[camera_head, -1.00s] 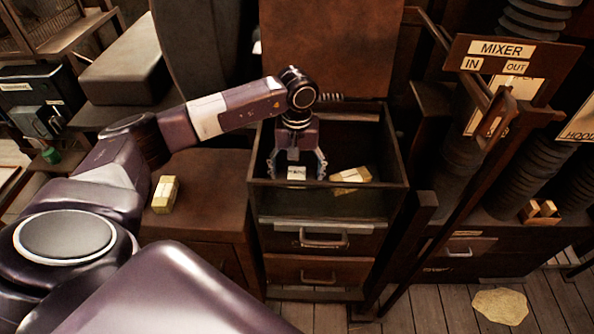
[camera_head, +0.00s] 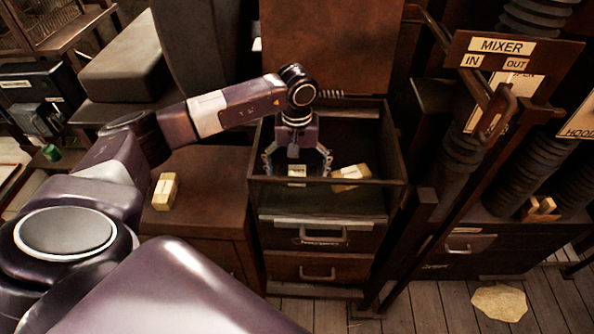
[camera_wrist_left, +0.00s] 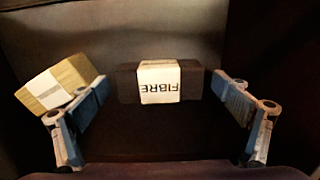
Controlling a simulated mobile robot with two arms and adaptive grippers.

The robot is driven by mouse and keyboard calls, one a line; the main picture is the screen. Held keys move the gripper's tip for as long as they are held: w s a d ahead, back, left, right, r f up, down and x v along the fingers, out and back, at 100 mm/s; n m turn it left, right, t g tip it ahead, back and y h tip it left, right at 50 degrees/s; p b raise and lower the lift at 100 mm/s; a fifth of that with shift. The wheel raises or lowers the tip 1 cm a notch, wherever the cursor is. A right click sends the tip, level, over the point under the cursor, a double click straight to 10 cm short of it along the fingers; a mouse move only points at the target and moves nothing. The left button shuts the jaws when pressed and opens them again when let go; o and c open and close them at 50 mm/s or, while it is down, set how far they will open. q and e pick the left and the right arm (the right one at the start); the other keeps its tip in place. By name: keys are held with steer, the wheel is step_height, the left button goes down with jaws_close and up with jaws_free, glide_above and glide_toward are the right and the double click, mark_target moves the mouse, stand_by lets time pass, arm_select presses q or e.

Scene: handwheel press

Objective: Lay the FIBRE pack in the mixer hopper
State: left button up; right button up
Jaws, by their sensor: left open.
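The FIBRE pack (camera_wrist_left: 160,82) is a dark block with a white label band, and its lettering is upside down in the left wrist view. It lies inside an open-topped wooden bin (camera_head: 325,199), where its pale label (camera_head: 297,171) shows in the head view. My left gripper (camera_head: 298,172) is down inside the bin and open. Its fingers (camera_wrist_left: 160,112) stand apart on either side of the FIBRE pack, with gaps at both ends. The MIXER sign (camera_head: 501,47) hangs at the right; I cannot tell which vessel is the hopper. My right gripper is not in view.
A yellowish pack (camera_head: 350,176) lies in the bin beside my gripper; the left wrist view shows it (camera_wrist_left: 54,88) close behind one finger. Another pack (camera_head: 165,191) sits on the brown cabinet (camera_head: 195,230) to the left. The bin's walls surround my gripper closely. Sign posts and ribbed hoses crowd the right.

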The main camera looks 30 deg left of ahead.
mark_target(297, 171)
arm_select(q)
step_height(297, 171, up, 12)
steer(key=b, duration=0.4)
steer(key=shift+f, duration=0.1)
stand_by(0.4)
